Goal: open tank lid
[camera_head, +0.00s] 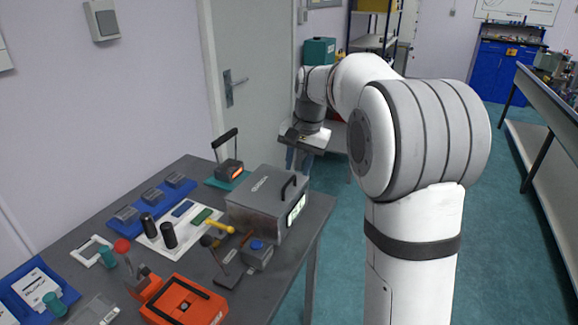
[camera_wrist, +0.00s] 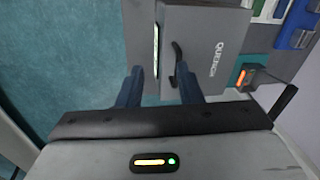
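The quench tank (camera_head: 262,207) is a grey metal box at the right end of the dark table. Its top looks closed, with a black bar handle (camera_head: 288,187) near the edge. My gripper (camera_head: 297,160) is beyond and above the tank, pointing down, with its blue fingers apart. In the wrist view the tank (camera_wrist: 213,45) lies ahead, and the handle (camera_wrist: 178,62) is close to the right fingertip. My gripper (camera_wrist: 160,72) is open with nothing between its fingers. Whether the right finger touches the handle cannot be told.
A teal-based device (camera_head: 230,170) with a raised black lever stands behind the tank. A blue-button box (camera_head: 257,253) and a yellow-headed tool (camera_head: 218,226) are in front of it. An orange device (camera_head: 183,303) sits nearer. Floor right of the table is clear.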

